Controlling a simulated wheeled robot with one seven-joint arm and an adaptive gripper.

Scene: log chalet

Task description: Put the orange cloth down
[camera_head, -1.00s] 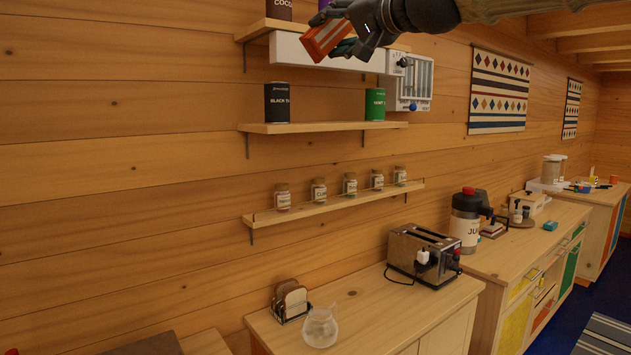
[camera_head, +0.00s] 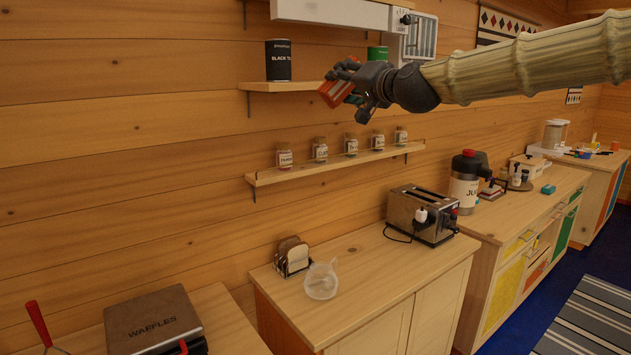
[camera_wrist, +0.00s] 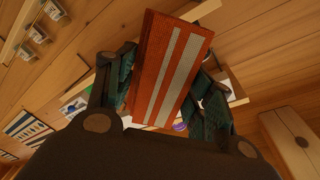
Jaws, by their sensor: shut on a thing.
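The orange cloth (camera_wrist: 150,70) is a folded orange block with two pale stripes. It sits between the fingers of my gripper (camera_wrist: 160,95) in the wrist view. In the head view my gripper (camera_head: 350,88) is shut on the cloth (camera_head: 335,93) and holds it in the air. It appears in front of the shelf with the black tin, above the row of jars. The cloth's far side is hidden by the fingers.
A wall shelf (camera_head: 290,88) bears a black tin (camera_head: 278,60) and a green tin (camera_head: 377,53). A lower shelf (camera_head: 335,165) holds several jars. The counter (camera_head: 365,285) bears a toaster (camera_head: 422,213), toast rack (camera_head: 292,256) and glass pot (camera_head: 321,281); its front middle is clear. A waffle maker (camera_head: 153,318) stands lower left.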

